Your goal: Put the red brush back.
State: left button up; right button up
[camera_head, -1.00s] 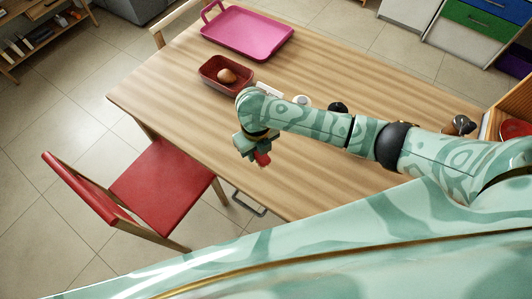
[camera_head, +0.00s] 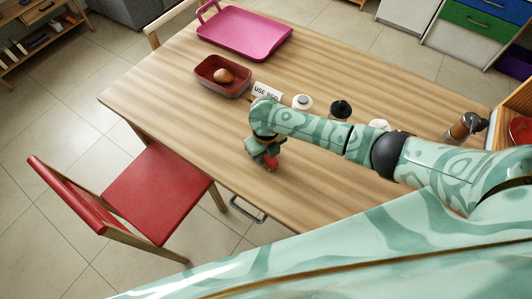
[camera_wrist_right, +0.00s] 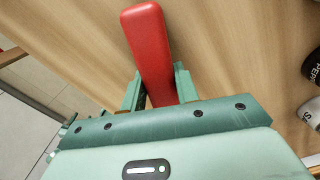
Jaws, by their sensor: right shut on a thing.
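My right gripper (camera_head: 264,154) is shut on the red brush (camera_head: 271,167), over the near part of the wooden table (camera_head: 190,130). In the right wrist view, a long red part of the brush (camera_wrist_right: 149,45) sticks out from between the two fingers of the right gripper (camera_wrist_right: 158,85). Its bristles do not show. I cannot tell whether the brush touches the table. A white sign (camera_head: 267,92) reading "USE RED" stands behind my wrist, partly hidden by it. My left gripper is not in view.
A dark red dish (camera_head: 208,86) holds a brown roundish thing (camera_head: 223,76). A pink tray (camera_head: 245,32) lies at the back. Several bottles and jars, including a black-capped one (camera_head: 340,109), stand behind my right arm. A red chair (camera_head: 158,193) stands at the near left edge.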

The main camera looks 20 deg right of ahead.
jog(key=o, duration=1.1)
jog(key=shift+f, duration=0.15)
notch_tip(320, 180, up, 12)
jog(key=p, duration=0.5)
jog(key=shift+r, duration=0.2)
